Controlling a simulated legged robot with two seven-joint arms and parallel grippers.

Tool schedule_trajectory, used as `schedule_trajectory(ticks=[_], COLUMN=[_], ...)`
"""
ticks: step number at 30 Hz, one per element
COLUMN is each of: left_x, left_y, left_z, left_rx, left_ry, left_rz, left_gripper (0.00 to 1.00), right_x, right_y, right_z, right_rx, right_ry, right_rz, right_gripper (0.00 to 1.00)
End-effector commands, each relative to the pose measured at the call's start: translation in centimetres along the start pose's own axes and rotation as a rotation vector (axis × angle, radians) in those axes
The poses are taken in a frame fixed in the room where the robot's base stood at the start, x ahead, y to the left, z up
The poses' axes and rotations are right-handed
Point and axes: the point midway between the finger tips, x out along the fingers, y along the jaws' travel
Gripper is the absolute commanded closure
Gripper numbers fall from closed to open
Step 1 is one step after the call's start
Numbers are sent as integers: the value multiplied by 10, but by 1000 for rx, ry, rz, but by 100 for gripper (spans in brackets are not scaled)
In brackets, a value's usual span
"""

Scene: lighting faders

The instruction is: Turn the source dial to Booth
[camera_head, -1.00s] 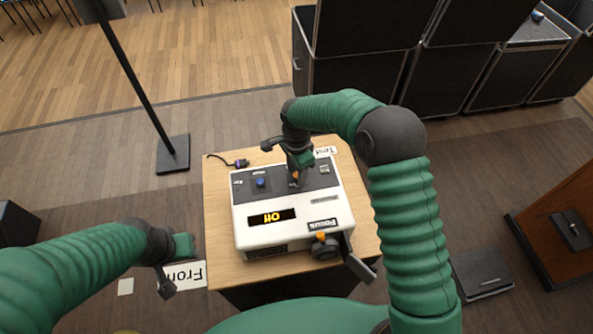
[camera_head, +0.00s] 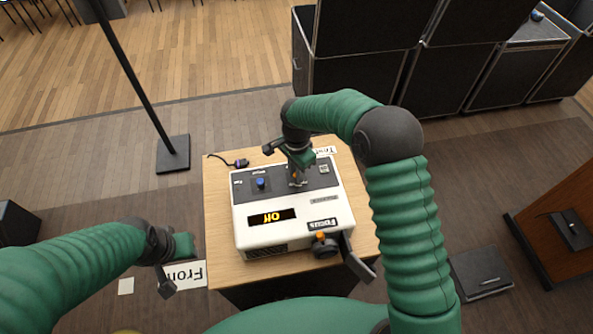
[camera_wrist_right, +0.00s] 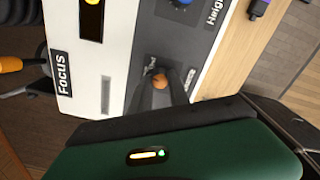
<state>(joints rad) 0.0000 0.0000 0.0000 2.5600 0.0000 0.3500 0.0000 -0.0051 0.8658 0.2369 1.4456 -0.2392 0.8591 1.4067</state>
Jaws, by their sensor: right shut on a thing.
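The control box (camera_head: 260,230) is white with a dark top panel and stands on a wooden table. My right gripper (camera_head: 297,182) reaches down onto the dark panel and is shut on a dial, mostly hidden by the fingers. In the right wrist view an orange-brown tip of the dial (camera_wrist_right: 159,81) shows between the dark fingers. A blue knob (camera_head: 260,183) sits on the panel to the left. My left gripper (camera_head: 178,262) is beside the table at the left, holding nothing that I can see; its jaw gap is unclear.
A "Focus" label (camera_head: 322,224) and a dark crank with an orange mark (camera_head: 325,245) are at the box's front right. A small plug (camera_head: 240,163) lies on the table (camera_head: 220,270). A stand base (camera_head: 173,154) is on the floor, and black cases (camera_head: 360,75) stand behind.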

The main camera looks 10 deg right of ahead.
Motion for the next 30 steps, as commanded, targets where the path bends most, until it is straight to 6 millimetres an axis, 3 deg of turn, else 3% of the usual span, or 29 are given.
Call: schedule_trajectory(ticks=[30], left_x=[-17], left_y=[0], left_z=[-4], left_rx=[0], left_ry=[0], left_rz=[0], left_gripper=[64], right_x=[-2], right_y=[-2], right_z=[0], right_rx=[-906], right_ry=[4], right_rz=[-6], right_gripper=[100])
